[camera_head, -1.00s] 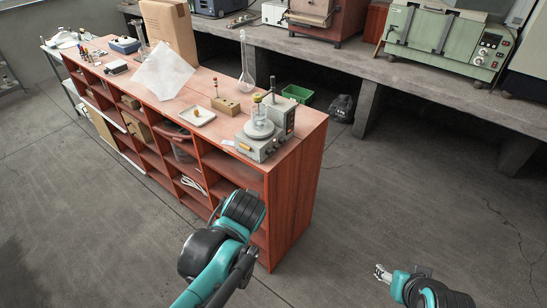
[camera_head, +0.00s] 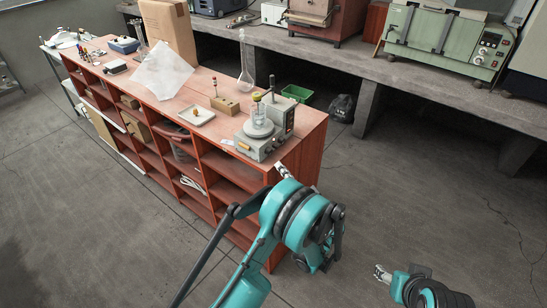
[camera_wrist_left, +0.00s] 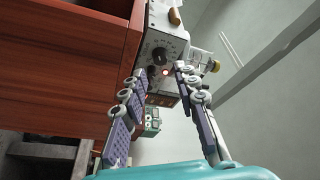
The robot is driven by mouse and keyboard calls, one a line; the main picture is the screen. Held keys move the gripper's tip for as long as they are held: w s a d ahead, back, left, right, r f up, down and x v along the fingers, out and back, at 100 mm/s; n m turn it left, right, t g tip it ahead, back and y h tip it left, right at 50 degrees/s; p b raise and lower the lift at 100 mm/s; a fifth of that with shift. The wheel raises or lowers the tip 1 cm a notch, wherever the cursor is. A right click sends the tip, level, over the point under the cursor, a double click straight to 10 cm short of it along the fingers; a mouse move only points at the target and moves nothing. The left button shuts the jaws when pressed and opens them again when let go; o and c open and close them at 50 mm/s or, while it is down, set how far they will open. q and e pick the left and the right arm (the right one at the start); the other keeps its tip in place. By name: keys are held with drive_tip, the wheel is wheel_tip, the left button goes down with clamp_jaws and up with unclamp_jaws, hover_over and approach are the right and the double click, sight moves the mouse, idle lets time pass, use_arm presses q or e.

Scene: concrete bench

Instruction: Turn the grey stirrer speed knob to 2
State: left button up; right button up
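The stirrer (camera_head: 258,146) is a grey box with a round top plate near the right end of the red-brown shelf unit. A glass vessel with a yellow-green top (camera_head: 259,110) stands on it. The knob's setting is too small to read. My left gripper (camera_wrist_left: 158,74) is open and empty, its fingers pointing at the panel; in the head view it is just below the stirrer (camera_head: 283,171). My right gripper (camera_head: 381,273) hangs low over the floor, its fingers too small to judge.
The shelf unit (camera_head: 306,150) has its right edge close to my left gripper. The right floor is clear.

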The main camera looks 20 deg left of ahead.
sight(271, 153)
use_arm(q)
drive_tip(key=b+x, duration=0.1)
drive_tip(key=x, duration=0.4)
drive_tip(key=shift+w+a+b, duration=0.25)
drive_tip(key=shift+w+b, duration=0.1)
drive_tip(key=shift+b, duration=0.05)
drive_tip(key=shift+w+a+r, duration=0.15)
drive_tip(key=shift+w+a, duration=0.25)
drive_tip(key=shift+a, duration=0.05)
clamp_jaws()
